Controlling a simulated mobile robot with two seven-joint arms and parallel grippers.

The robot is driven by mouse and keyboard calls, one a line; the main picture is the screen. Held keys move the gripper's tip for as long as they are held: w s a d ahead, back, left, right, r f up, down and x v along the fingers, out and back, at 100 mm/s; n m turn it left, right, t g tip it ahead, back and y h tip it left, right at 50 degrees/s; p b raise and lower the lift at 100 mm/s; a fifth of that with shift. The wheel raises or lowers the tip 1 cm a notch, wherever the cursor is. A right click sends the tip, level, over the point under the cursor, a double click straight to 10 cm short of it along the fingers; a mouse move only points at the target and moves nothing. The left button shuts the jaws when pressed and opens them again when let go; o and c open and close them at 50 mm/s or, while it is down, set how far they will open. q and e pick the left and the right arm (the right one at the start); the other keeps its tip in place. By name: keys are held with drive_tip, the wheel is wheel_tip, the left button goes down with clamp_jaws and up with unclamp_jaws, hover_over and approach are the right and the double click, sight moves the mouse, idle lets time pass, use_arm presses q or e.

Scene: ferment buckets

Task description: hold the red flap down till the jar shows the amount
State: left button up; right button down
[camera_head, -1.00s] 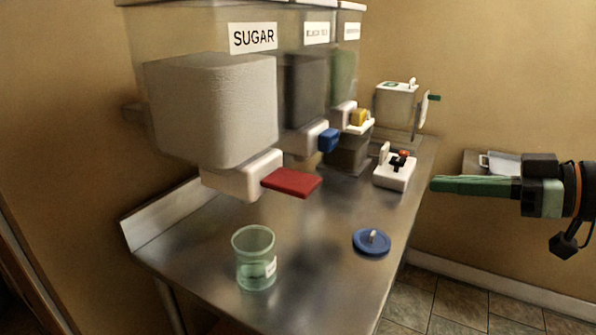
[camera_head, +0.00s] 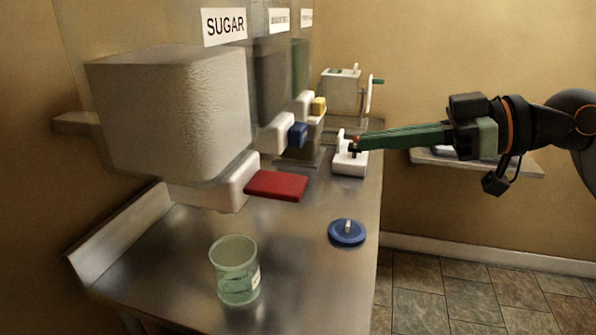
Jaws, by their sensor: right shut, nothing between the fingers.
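The red flap (camera_head: 276,185) sticks out from the white spout (camera_head: 228,188) under the sugar bin (camera_head: 172,118). The green-tinted clear jar (camera_head: 235,271) stands upright on the steel table, in front of and below the flap, with a small white label at its right side. I cannot make out any contents in it for certain. My right gripper (camera_head: 360,143) comes in from the right with its green fingers shut and empty. It is to the right of the flap and above it in the picture, apart from it. My left gripper is not in view.
A blue lid (camera_head: 347,233) with a pale knob lies on the table (camera_head: 300,275) right of the jar. Blue (camera_head: 298,134) and yellow (camera_head: 318,106) flaps sit on farther bins. A white device (camera_head: 349,160) stands behind my fingertips. The table between jar and lid is clear.

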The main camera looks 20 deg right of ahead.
idle(0.3)
drive_tip(key=p, duration=0.5)
approach(277, 185)
drive_tip(key=w+a+r, duration=0.3)
drive_tip(key=a+r, duration=0.1)
drive_tip(key=shift+w+a+f, duration=0.1)
drive_tip(key=shift+w+f, duration=0.05)
drive_tip(key=shift+f, duration=0.95)
drive_tip(key=shift+w+f, duration=0.15)
drive_tip(key=shift+f, duration=0.95)
